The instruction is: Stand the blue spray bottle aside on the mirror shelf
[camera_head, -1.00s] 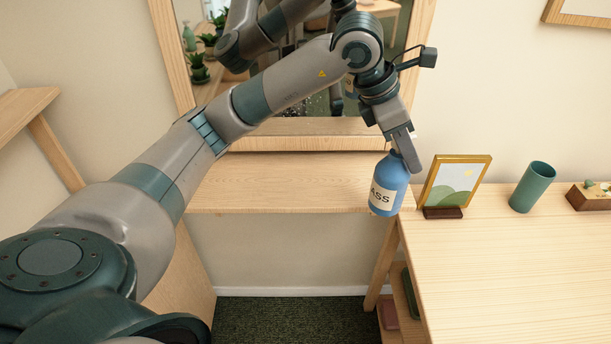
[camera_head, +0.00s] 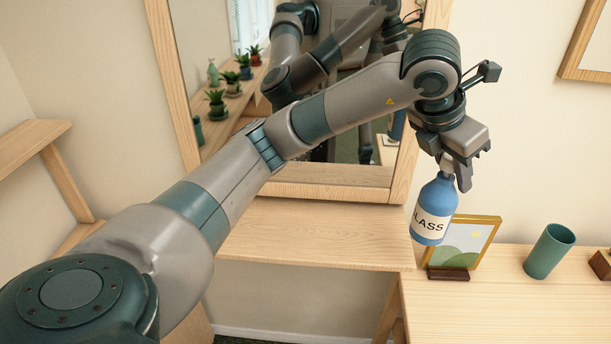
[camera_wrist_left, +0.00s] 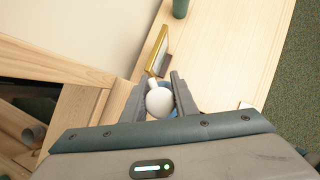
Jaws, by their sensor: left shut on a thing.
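The blue spray bottle (camera_head: 435,205), with a pale label reading "LASS", hangs nearly upright in my left gripper (camera_head: 456,170). The gripper is shut on its neck. In the left wrist view its white top (camera_wrist_left: 160,101) shows between the fingers (camera_wrist_left: 160,92), with a little blue below. The wooden mirror shelf (camera_head: 315,235) runs below the mirror, and its visible top is bare. The bottle appears just right of the shelf's right end and overlaps the picture frame; its exact height over the surfaces is unclear. My right gripper is not seen directly.
A gold picture frame (camera_head: 481,241) stands on the wooden table (camera_head: 500,310) at the right, close to the bottle. A green cup (camera_head: 549,252) stands farther right. The large mirror (camera_head: 228,140) rises behind my arm and reflects potted plants and my arm.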

